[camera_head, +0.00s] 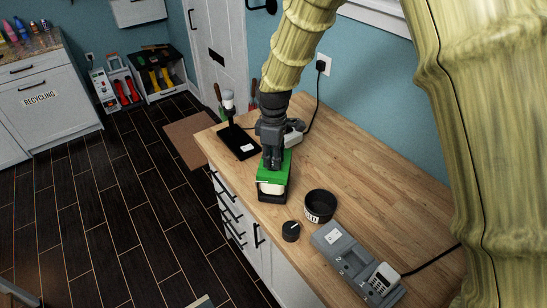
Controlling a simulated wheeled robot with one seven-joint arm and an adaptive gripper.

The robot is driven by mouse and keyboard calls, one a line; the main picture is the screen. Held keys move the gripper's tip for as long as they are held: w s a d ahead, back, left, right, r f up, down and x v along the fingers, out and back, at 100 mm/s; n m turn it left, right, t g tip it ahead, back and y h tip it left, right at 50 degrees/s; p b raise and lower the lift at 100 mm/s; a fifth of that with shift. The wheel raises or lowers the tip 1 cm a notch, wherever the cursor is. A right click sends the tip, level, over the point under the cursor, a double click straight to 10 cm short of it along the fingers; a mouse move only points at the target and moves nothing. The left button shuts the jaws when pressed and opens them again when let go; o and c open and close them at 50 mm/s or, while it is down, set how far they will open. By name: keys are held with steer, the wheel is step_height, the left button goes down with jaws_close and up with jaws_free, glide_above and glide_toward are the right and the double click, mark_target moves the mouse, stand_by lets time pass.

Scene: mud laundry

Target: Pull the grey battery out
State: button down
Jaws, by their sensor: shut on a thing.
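My gripper (272,163) points down over the wooden counter, with its fingers at a green block (286,161). The fingers are shut on this block; they hide part of it. A cream part (271,188) shows at its near side, above a black base (272,198). A grey dock (338,250) lies near the counter's front right. A pale grey block (384,276), which looks like a battery, sits at its near end. I cannot tell for certain which thing is the grey battery.
A black bowl (320,206) and a small round black dial (291,231) stand between the green block and the dock. A black stand (238,143) is at the far left of the counter (380,195). The right half is mostly clear, with a cable near the dock.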

steer(key=shift+w+r, duration=0.15)
steer(key=shift+r, duration=0.05)
stand_by(0.7)
steer(key=shift+r+p, duration=0.15)
steer(key=shift+p, duration=0.2)
steer(key=shift+r+p, duration=2.7)
steer(key=shift+r, duration=1.25)
